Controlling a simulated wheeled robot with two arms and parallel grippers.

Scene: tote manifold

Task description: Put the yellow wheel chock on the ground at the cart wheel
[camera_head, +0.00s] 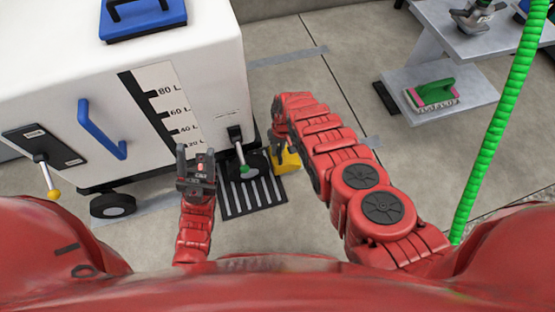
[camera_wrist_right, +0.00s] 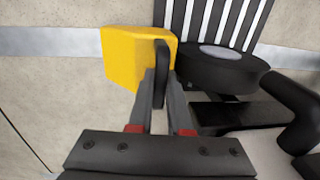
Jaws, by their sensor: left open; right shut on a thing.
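The yellow wheel chock (camera_head: 290,161) is beside the black cart wheel (camera_head: 244,167), on its right, low near the ground. In the right wrist view the chock (camera_wrist_right: 128,58) shows left of the wheel (camera_wrist_right: 222,70), very close to it. I cannot tell whether it touches the wheel or the ground. My right gripper (camera_wrist_right: 162,85) is shut on the chock at a dark upright part on its side; in the head view the forearm partly hides it. My left gripper (camera_head: 196,160) is open and empty in front of the white cart (camera_head: 210,60).
A black slotted floor grate (camera_head: 253,197) lies by the wheel. Blue handles and a yellow-knobbed valve (camera_head: 52,193) stick out of the cart. A grey shelf stand (camera_head: 440,70) with a pink-green brush is at upper right. A green hose (camera_head: 495,130) hangs at right.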

